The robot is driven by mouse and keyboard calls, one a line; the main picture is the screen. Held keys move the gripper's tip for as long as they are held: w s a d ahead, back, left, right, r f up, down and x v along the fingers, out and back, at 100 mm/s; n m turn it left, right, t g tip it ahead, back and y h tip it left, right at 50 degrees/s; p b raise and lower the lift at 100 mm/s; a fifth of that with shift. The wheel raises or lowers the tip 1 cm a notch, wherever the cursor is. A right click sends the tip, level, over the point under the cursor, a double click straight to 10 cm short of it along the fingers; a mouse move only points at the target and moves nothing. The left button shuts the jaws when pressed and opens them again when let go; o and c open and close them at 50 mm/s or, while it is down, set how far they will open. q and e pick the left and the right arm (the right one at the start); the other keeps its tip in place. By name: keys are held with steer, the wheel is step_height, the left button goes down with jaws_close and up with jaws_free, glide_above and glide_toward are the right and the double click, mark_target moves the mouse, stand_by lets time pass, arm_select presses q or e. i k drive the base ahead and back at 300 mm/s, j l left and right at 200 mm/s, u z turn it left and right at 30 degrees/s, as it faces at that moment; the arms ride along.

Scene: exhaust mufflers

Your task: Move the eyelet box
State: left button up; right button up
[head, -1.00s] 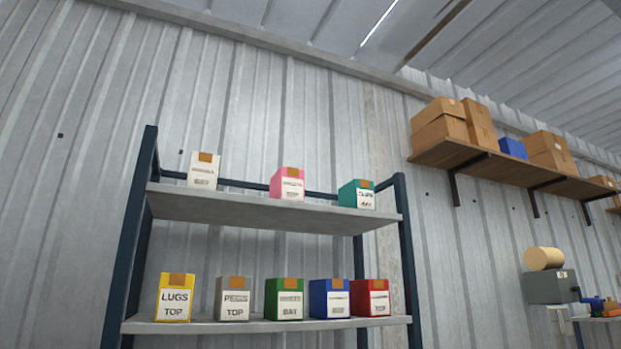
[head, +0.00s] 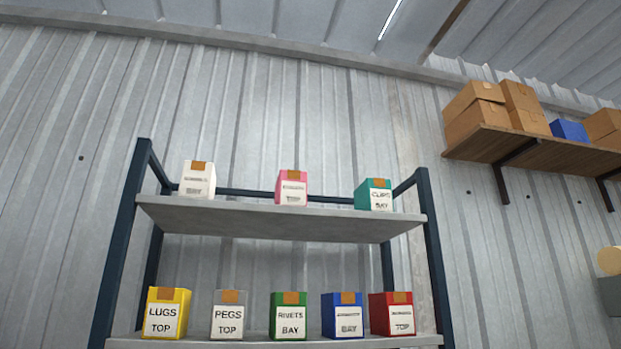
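Several labelled boxes stand upright on a two-level view of a dark-framed shelf rack (head: 280,218). On the upper shelf are a white box (head: 197,180), a pink box (head: 291,188) and a teal box (head: 374,195) reading CLIPS BAY. On the lower shelf are a yellow LUGS TOP box (head: 165,314), a grey PEGS TOP box (head: 229,315), a green RIVETS BAY box (head: 289,316), a blue box (head: 343,316) ending in BAY and a red box (head: 392,315) ending in TOP. The first words on the white, pink, blue and red labels are too small to read, so I cannot tell which is the eyelet box. Neither gripper is in view.
A wooden wall shelf (head: 540,147) at the upper right holds cardboard boxes (head: 477,107) and a blue bin (head: 569,131). A corrugated metal wall (head: 300,100) stands behind the rack. The upper shelf has bare gaps between its boxes.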

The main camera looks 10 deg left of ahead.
mark_target(291, 185)
steer(key=i+l, duration=0.15)
steer(key=l, duration=0.25)
steer(key=i+l+u, duration=0.15)
steer(key=l, duration=0.25)
steer(key=i+l, duration=0.15)
steer(key=l, duration=0.25)
steer(key=i+l+u, duration=0.1)
steer(key=l, duration=0.3)
